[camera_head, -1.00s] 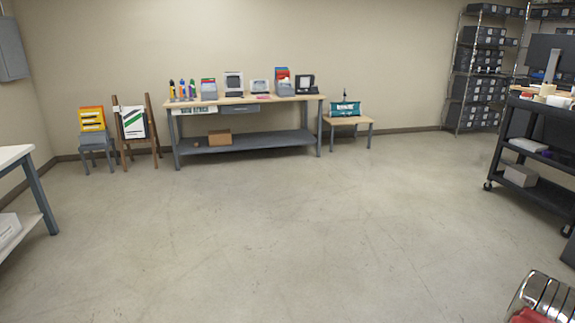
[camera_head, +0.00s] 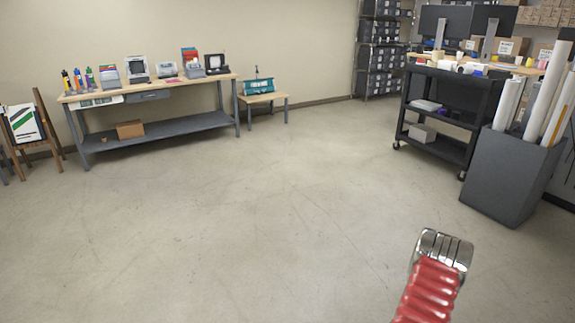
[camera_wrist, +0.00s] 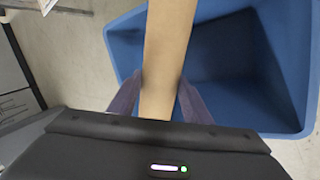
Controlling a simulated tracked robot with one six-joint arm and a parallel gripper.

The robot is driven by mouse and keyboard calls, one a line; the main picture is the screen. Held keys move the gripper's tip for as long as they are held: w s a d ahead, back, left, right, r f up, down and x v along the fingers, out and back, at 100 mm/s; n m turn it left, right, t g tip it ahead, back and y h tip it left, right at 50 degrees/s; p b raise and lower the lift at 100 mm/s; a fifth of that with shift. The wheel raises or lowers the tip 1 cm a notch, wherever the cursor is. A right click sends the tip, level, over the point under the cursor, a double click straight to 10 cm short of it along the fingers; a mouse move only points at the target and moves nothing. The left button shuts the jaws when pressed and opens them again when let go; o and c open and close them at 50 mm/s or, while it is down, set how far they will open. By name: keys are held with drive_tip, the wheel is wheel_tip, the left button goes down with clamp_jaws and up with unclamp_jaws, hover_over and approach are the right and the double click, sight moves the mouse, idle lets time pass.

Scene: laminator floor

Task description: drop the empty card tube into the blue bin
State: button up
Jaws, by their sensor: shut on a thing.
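The card tube (camera_wrist: 168,45) is a long brown shape in the wrist view, running from my gripper up to the top edge of the picture. My gripper (camera_wrist: 158,97) is shut on it, with one finger on each side. The blue bin (camera_wrist: 125,42) lies behind and below the tube, its open inside showing mostly to the right. The tube crosses over the bin's left part and hides some of it. The tube's far end is out of the picture. The bin and tube do not show in the head view.
A workbench (camera_head: 165,127) with office machines stands at the back left, with a small table (camera_head: 262,99) beside it. A black cart (camera_head: 440,110) and a dark grey box of long rolls (camera_head: 510,175) stand at the right. The middle floor (camera_head: 250,210) is clear.

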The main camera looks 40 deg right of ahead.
drive_tip(key=o, duration=0.9)
drive_tip(key=shift+c, duration=0.2)
drive_tip(key=v, duration=1.3)
drive_tip(key=shift+a+r, duration=0.2)
drive_tip(key=shift+r, duration=0.1)
